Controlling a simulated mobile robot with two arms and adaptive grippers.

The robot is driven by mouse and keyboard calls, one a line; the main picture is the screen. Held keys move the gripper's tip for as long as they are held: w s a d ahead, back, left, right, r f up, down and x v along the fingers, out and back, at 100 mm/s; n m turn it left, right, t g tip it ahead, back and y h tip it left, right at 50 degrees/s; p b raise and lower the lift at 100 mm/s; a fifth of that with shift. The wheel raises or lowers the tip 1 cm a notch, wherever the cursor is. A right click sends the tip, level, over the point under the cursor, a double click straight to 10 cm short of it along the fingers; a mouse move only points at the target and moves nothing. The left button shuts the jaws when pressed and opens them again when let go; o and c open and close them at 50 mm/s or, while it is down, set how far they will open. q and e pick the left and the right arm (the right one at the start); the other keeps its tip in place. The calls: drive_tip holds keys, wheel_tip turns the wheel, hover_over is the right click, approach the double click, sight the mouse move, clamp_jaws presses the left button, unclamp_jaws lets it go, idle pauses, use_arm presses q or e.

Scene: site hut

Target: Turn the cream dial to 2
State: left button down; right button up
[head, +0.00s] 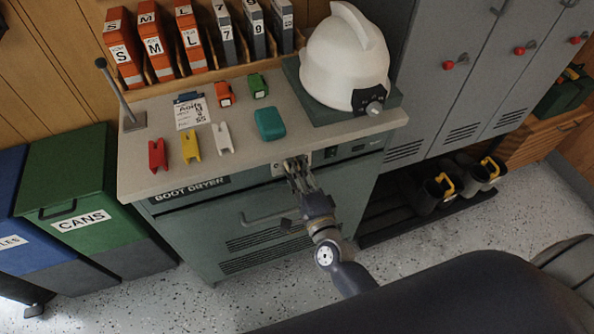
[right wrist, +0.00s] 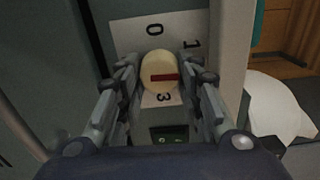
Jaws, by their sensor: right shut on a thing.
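The cream dial (right wrist: 158,70) is round, with a red-brown bar on its face. In the right wrist view the bar lies sideways, from the middle towards the right. The dial sits on a pale plate (right wrist: 128,32) on the boot dryer (head: 215,226). The plate's 0, 1 and 3 show around the dial; no 2 can be read. My right gripper (head: 297,163) reaches the dryer's front panel and is shut on the dial; its fingers also show in the right wrist view (right wrist: 158,82), one on each side. In the head view the gripper hides the dial. My left gripper is out of view.
The dryer's top carries a white helmet (head: 343,60), a teal box (head: 270,124), coloured clips and a metal post (head: 121,95). A drawer handle (head: 268,216) is below the panel. Grey lockers (head: 436,84) and boots stand right; a green bin (head: 70,185) stands left.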

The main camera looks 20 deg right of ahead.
drive_tip(key=m+b, duration=0.1)
drive_tip(key=m, duration=0.4)
drive_tip(key=shift+f, duration=0.1)
drive_tip(key=shift+b, duration=0.3)
idle(0.4)
drive_tip(key=o, duration=1)
drive_tip(key=shift+o, duration=0.2)
drive_tip(key=s, duration=1.2)
drive_tip(key=shift+d, duration=0.2)
